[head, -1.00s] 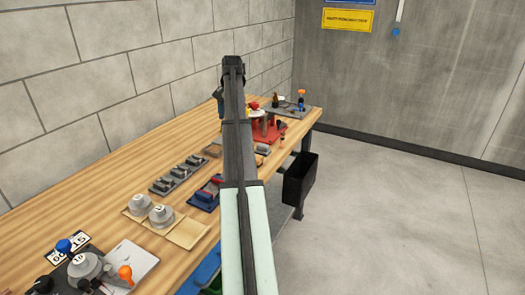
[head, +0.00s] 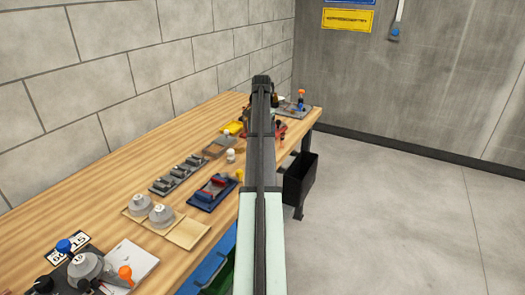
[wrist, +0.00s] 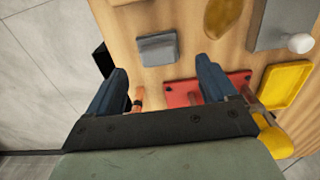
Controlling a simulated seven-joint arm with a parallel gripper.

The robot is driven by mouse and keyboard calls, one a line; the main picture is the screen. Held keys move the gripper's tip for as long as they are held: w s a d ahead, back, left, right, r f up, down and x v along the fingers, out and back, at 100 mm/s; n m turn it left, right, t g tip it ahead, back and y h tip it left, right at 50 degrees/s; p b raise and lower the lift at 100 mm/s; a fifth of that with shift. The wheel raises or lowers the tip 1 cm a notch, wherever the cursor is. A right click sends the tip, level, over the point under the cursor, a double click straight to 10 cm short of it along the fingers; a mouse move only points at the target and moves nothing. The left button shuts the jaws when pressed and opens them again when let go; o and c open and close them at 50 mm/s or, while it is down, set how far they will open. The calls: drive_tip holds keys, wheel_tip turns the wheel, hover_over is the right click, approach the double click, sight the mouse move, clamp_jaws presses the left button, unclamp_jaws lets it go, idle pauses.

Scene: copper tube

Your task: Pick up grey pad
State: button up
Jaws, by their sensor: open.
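The grey pad (wrist: 158,48) is a small dark grey block with a raised ridge, lying on the wooden table in the wrist view. My gripper (wrist: 164,78) is open, with a blue-black finger on each side of the picture. The pad shows beyond the fingertips, roughly between them sideways, and nothing is between the fingers at the tips. The height of the gripper above the table is hard to tell. In the head view my arm covers the far part of the table, and I cannot make out the pad there.
A red board (wrist: 205,89) lies near the right finger, with a yellow tray (wrist: 286,84) right of it. A grey board (wrist: 287,22) with a white knob (wrist: 300,43) is at upper right. A black bin (head: 300,178) hangs at the table's edge. Bare wood surrounds the pad.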

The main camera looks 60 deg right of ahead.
drive_tip(key=shift+s+d+f, duration=0.1)
drive_tip(key=shift+f, duration=1.55)
drive_tip(key=shift+s+d+f, duration=0.1)
drive_tip(key=shift+f, duration=1.5)
